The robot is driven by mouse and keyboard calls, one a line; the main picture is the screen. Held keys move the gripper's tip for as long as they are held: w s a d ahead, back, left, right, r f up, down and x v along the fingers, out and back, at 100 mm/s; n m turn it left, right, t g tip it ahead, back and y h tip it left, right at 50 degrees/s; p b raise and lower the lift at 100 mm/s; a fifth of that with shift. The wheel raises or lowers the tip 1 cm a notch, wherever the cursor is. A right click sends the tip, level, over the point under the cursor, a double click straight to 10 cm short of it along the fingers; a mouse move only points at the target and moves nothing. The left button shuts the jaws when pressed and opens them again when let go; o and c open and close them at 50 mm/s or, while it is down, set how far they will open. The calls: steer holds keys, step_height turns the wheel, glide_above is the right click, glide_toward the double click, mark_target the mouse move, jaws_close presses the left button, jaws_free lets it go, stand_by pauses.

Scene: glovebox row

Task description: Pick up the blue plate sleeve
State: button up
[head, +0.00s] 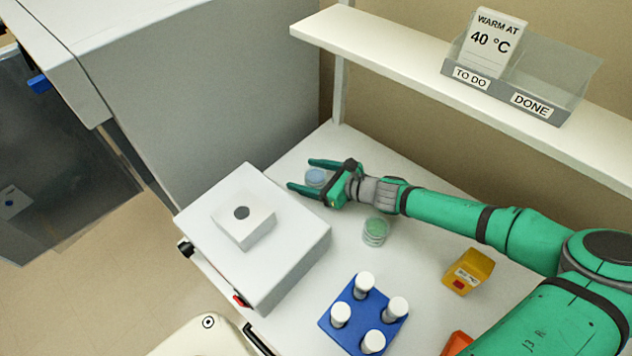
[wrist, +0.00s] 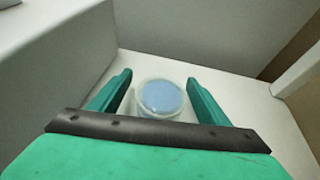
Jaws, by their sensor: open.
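The blue plate sleeve (head: 316,176) is a short, clear round stack with a blue top, standing on the white bench near the back. In the wrist view the blue plate sleeve (wrist: 161,98) lies between my two fingers, with a gap on each side. My gripper (head: 306,174) is open and reaches around it from the right; it also shows in the wrist view (wrist: 158,80). One finger is on each side of the sleeve. Part of the sleeve's lower side is hidden by a finger in the head view.
A green plate sleeve (head: 375,231) stands close below my wrist. A white box device (head: 285,247) is at the left. A blue rack with white-capped vials (head: 345,331) and a yellow box (head: 469,272) are nearer. A shelf (head: 400,69) with a card holder (head: 540,82) overhangs behind.

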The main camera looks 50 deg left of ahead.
steer(key=shift+w+a+f, duration=0.1)
steer(key=shift+w+a, duration=0.1)
steer(key=shift+d, duration=0.15)
steer(key=shift+c, duration=0.7)
steer(key=c, duration=0.5)
steer(key=shift+s, duration=0.15)
steer(key=c, duration=0.5)
steer(key=shift+s+a, duration=0.2)
steer(key=shift+a, duration=0.1)
steer(key=shift+c, duration=0.5)
